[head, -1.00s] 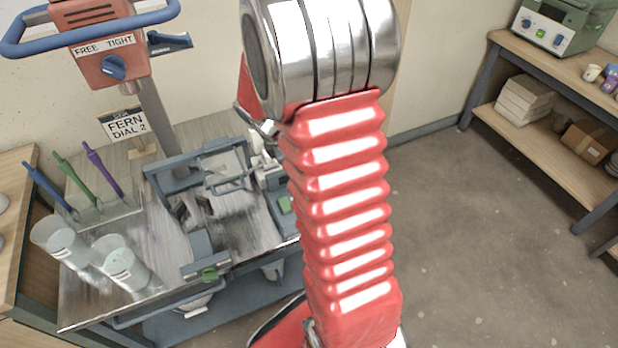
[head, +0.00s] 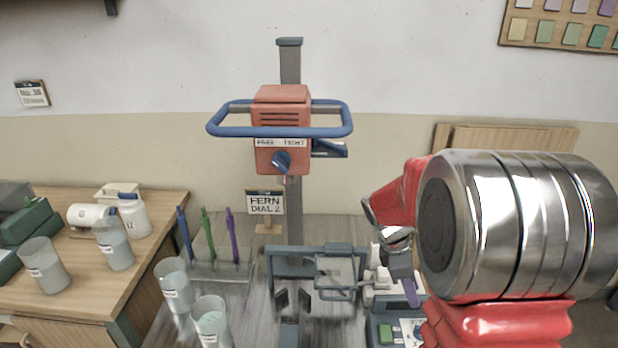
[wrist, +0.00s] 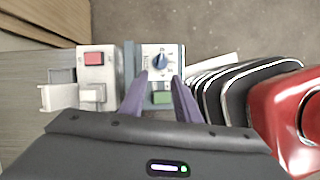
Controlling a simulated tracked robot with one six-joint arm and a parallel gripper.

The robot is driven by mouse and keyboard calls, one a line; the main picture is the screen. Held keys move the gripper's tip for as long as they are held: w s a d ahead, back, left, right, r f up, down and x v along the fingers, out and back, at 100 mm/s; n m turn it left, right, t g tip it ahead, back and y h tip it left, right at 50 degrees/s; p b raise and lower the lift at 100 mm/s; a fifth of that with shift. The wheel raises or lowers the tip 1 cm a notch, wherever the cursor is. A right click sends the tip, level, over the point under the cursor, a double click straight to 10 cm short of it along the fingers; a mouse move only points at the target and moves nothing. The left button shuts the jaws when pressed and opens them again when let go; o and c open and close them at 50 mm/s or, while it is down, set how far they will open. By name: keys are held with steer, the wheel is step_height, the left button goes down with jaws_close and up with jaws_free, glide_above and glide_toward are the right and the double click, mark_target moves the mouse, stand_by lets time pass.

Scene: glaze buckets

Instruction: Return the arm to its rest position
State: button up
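My arm fills the right of the head view as a chrome joint over red ribbed sleeve. My gripper (head: 412,296) hangs from it, pointing down over the right side of the mixing stand, partly hidden by the arm. In the wrist view my gripper (wrist: 159,76) shows two purple fingers spread apart, with nothing held between them. Beyond the fingertips is a control box (wrist: 161,57) with a blue dial and a green button. A box with a red button (wrist: 94,58) is left of it.
The stand (head: 292,210) has an orange head with a blue handle ring. A card reads FERN DIAL 2 (head: 265,203). Cups (head: 174,284) and upright coloured sticks (head: 207,235) are left of it. A wooden table (head: 150,215) with cups and jars is further left.

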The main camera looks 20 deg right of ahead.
steer(key=shift+m, duration=0.3)
steer(key=s+a+r+m+t+y, duration=0.1)
steer(key=s+a+r+m+t, duration=0.1)
steer(key=s+a+r+m, duration=0.2)
steer(key=s+a+r+m+t+y, duration=0.1)
steer(key=s+a+r+m+t, duration=0.2)
steer(key=a, duration=0.8)
steer(key=s+a+r+m+t+y, duration=0.2)
steer(key=s+a+r+m, duration=0.3)
steer(key=s+a+r, duration=0.1)
steer(key=shift+a+r+t, duration=0.3)
steer(key=shift+a+r, duration=0.4)
steer(key=shift+r, duration=0.15)
